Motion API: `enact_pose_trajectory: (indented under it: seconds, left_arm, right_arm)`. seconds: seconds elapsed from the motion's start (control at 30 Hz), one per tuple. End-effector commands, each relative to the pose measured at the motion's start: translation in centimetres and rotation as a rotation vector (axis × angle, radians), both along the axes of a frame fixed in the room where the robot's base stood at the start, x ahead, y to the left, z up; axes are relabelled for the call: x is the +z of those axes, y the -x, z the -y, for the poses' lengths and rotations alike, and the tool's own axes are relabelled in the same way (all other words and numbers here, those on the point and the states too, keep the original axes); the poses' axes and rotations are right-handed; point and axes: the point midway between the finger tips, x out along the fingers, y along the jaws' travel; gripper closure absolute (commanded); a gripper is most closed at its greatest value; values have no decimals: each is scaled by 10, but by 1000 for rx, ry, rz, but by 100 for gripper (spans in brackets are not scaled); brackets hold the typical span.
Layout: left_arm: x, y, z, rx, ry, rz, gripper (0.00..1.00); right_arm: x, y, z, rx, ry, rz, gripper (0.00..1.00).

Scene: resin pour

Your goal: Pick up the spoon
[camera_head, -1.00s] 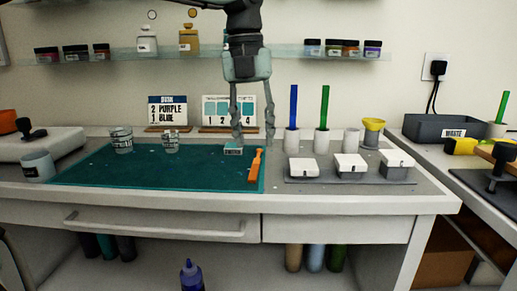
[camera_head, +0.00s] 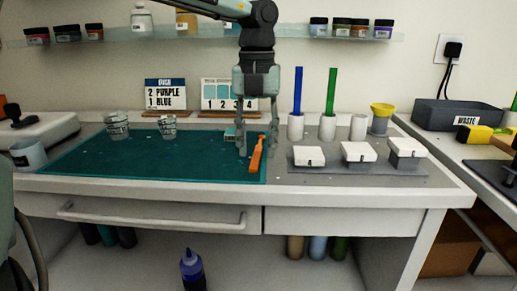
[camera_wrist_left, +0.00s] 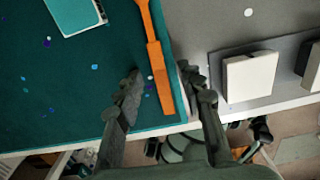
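The orange spoon (camera_head: 256,157) lies on the teal mat (camera_head: 120,160) near its right edge, its broad end toward the table's front. My left gripper (camera_head: 257,147) hangs pointing down over the spoon, fingers apart and empty. In the left wrist view the spoon (camera_wrist_left: 158,75) runs between the two open fingers of the gripper (camera_wrist_left: 160,82), one on each side. I cannot tell how far the fingertips are above the mat. My right gripper is not in view.
A small teal-topped block (camera_wrist_left: 75,14) lies left of the spoon. Lidded white boxes (camera_head: 358,152) on a grey tray (camera_head: 330,169) stand to the right. Cups with blue and green sticks (camera_head: 327,127) stand behind them. Two clear cups (camera_head: 117,127) stand on the mat's back left.

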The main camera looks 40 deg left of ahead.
Motion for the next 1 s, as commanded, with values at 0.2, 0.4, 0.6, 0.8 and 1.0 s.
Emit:
enact_pose_trajectory:
  seconds: [0.2,0.4,0.6,0.8,1.0]
  left_arm:
    - [0,0,0,1,0,0,62]
    - [-1,0,0,1,0,0,62]
    - [-4,0,0,1,1,0,62]
    - [-3,0,0,1,1,0,81]
    - [-3,0,0,1,1,0,100]
  right_arm:
    - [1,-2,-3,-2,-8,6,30]
    - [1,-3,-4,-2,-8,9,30]
    - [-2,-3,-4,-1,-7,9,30]
    - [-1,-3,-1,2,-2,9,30]
    - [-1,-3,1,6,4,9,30]
